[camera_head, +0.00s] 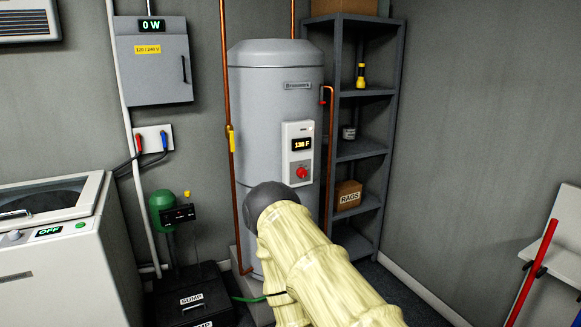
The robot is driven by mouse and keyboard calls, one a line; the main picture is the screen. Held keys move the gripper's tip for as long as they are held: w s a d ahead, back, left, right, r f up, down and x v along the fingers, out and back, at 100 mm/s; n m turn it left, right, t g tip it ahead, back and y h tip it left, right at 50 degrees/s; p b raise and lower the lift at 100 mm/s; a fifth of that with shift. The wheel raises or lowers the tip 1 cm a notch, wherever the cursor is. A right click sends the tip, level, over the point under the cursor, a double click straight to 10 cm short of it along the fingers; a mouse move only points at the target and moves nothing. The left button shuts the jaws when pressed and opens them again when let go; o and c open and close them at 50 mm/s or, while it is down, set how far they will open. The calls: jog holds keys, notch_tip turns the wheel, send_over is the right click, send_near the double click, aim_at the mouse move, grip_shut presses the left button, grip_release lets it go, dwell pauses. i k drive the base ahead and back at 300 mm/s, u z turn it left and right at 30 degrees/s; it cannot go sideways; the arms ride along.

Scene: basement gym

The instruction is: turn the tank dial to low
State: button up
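The tank (268,110) is a tall grey cylinder standing against the back wall. A white control panel (297,129) on its front shows a lit display (301,144) reading about 136 F. Below the display is the red tank dial (302,173); its pointer setting is too small to read. My pale yellow arm reaches up from the bottom of the picture, with a dark rounded part at its far end, below and left of the dial. My gripper's fingers do not show. The lower part of the tank is hidden behind my arm.
Copper pipes (226,90) run along the tank's left side. A grey shelf (366,155) holding a box of rags (348,195) stands close to its right. A washer (62,250) is at left, and a sump box (190,300) sits low beside the tank.

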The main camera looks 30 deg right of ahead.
aim_at(301, 172)
jog(key=i, duration=0.3)
jog(key=z, duration=1.1)
jog(key=k, duration=0.55)
jog(key=u, duration=0.7)
jog(key=i, duration=1.2)
jog(key=z, duration=0.3)
